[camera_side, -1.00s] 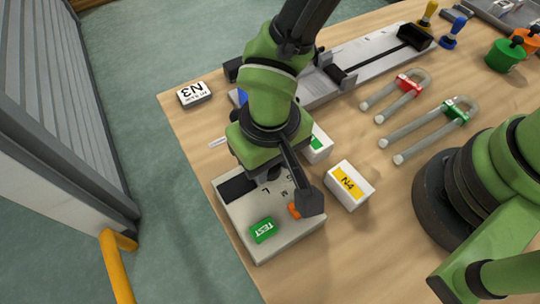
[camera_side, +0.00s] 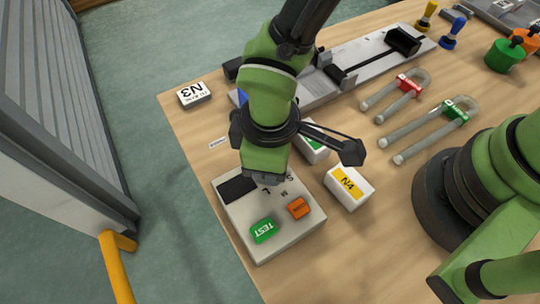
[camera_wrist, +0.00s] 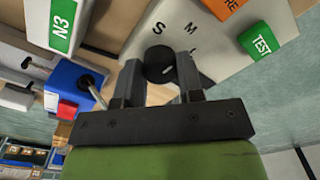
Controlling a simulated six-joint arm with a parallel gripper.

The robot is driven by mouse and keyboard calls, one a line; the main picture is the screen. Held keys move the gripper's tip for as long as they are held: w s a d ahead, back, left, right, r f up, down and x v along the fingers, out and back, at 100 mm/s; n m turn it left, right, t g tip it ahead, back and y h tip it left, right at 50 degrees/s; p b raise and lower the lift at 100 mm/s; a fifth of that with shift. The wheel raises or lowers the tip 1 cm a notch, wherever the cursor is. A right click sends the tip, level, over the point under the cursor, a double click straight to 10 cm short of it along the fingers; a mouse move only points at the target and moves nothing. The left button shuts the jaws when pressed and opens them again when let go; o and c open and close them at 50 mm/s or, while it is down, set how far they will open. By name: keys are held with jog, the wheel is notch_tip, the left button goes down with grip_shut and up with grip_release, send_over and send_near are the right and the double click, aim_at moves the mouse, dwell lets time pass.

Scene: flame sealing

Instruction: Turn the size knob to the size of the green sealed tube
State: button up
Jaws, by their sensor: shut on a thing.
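My gripper (camera_wrist: 160,82) is shut on the black size knob (camera_wrist: 157,60), with a finger on each side, in the wrist view. The letters S, M and L are printed around the knob on the pale control box (camera_side: 282,232). A small light mark shows on the knob, but I cannot tell which letter it points at. In the side view my wrist hides the knob, and the fingers are hidden too. The green sealed tube (camera_side: 405,130) lies on the table at the right, bent in a U with a green band. It looks longer than the red-banded tube (camera_side: 380,104).
The box carries a green TEST button (camera_side: 263,230) and an orange button (camera_side: 299,208). A white N4 box (camera_side: 349,186) stands close on its right. A long grey fixture (camera_side: 370,62) stands behind.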

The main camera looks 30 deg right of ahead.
jog(key=shift+w+n, duration=0.1)
jog(key=shift+n, duration=0.4)
jog(key=o, duration=0.9)
notch_tip(320, 180, up, 10)
dwell(0.3)
